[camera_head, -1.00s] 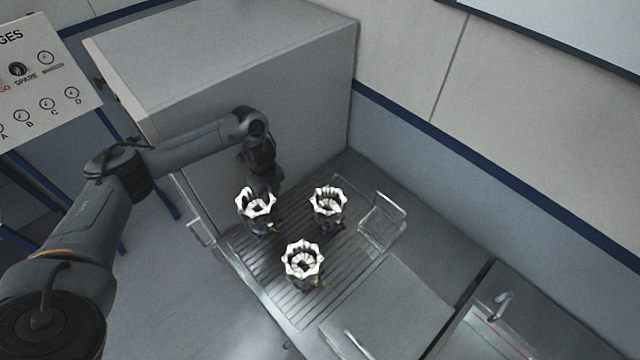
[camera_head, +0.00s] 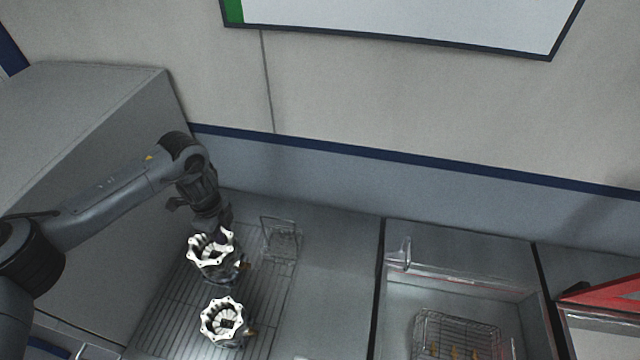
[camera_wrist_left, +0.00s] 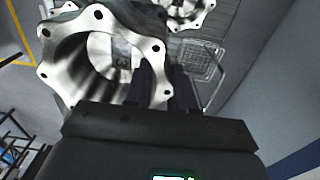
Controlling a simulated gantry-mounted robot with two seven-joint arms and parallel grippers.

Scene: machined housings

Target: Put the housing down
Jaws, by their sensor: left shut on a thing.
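My left gripper (camera_head: 218,232) is shut on the rim of a pale metal housing (camera_head: 204,256) with a scalloped, holed flange. The wrist view shows this housing (camera_wrist_left: 62,62) large at left, open bore facing the camera, with the dark fingers (camera_wrist_left: 165,88) at its right edge. I cannot tell whether its base touches the slatted rack (camera_head: 160,310). A second housing (camera_head: 222,318) stands upright in front of it on the rack. The wrist view also shows a housing (camera_wrist_left: 186,14) at the top edge, and a cut-off flange at top left. My right gripper is out of view.
A large grey cabinet (camera_head: 90,130) rises at left behind my arm. A basin with a wire basket (camera_head: 460,335) lies at lower right. The rack's left side looks bare.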

